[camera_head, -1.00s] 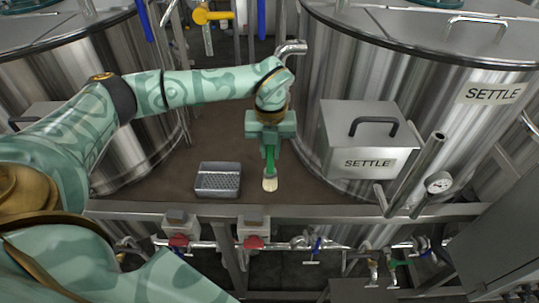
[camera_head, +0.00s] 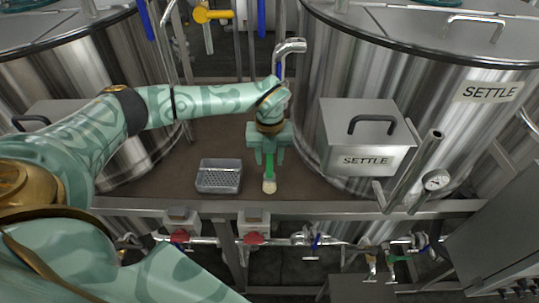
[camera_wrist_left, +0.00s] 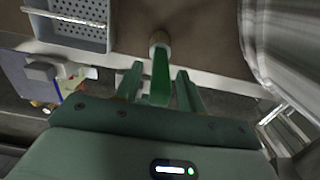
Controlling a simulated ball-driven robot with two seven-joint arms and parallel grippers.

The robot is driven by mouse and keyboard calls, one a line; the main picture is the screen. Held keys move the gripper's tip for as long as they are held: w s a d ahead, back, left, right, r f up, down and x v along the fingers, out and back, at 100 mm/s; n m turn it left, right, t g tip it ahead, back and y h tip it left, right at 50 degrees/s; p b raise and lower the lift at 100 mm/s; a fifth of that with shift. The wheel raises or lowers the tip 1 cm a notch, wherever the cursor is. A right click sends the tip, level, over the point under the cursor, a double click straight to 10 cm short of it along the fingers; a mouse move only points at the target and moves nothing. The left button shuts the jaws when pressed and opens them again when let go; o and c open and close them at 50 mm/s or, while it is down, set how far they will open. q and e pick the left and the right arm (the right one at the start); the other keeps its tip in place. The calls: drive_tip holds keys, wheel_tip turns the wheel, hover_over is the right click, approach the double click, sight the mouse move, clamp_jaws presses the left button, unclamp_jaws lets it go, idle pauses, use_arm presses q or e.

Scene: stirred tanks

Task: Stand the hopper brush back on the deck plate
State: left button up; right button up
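The hopper brush (camera_head: 269,174) has a green handle and pale bristles. It stands bristles down on the brown deck plate (camera_head: 150,183), near the front edge, and looks upright. My left gripper (camera_head: 269,161) is open around the upper handle, one finger on each side. In the left wrist view the green handle (camera_wrist_left: 160,78) lies between the two fingers of my left gripper (camera_wrist_left: 159,78), with gaps showing on both sides. The bristle end is partly hidden there behind the brush's collar. My right gripper is not in view.
A grey perforated basket (camera_head: 218,188) sits left of the brush. A steel box marked SETTLE (camera_head: 368,135) is on the right, by a large tank (camera_head: 430,95). A rail (camera_head: 330,208), red-handled valves and pipes run along the front edge. Bare deck lies behind the basket.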

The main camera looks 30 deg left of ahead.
use_arm(q)
wheel_tip(320, 180, up, 12)
drive_tip(key=shift+r+b, duration=0.15)
drive_tip(key=shift+b, duration=0.5)
idle(1.1)
